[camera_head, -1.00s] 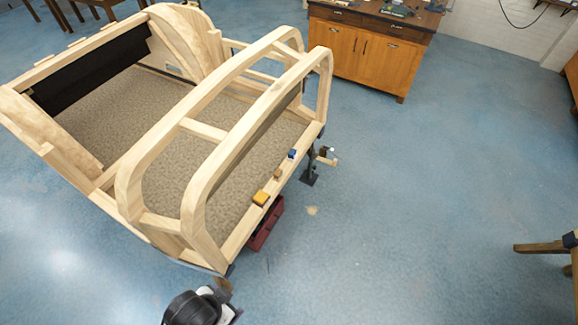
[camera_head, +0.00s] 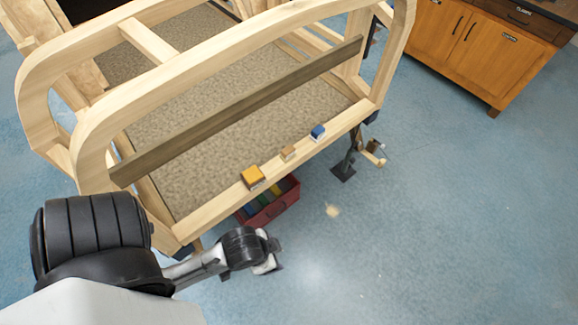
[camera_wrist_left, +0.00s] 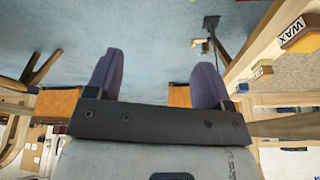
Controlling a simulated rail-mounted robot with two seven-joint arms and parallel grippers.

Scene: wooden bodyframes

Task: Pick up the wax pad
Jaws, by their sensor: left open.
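The wax pad (camera_head: 252,177) is a yellow-orange block on the frame's front wooden rail, the leftmost of three small blocks there. In the left wrist view it is at the right edge, a block with "WAX" lettering (camera_wrist_left: 298,37). My left gripper (camera_head: 272,256) is outside the frame, below and slightly right of the wax pad in the head view, and apart from it. In the left wrist view its two dark fingers (camera_wrist_left: 156,82) are spread with nothing between them. My right gripper is not in view.
A small tan block (camera_head: 288,153) and a blue block (camera_head: 318,132) sit farther along the rail (camera_head: 225,205). A red bin (camera_head: 285,206) with coloured contents is below it. A dark bar (camera_head: 240,115) crosses inside the frame. Blue floor (camera_head: 450,220) to the right is mostly clear.

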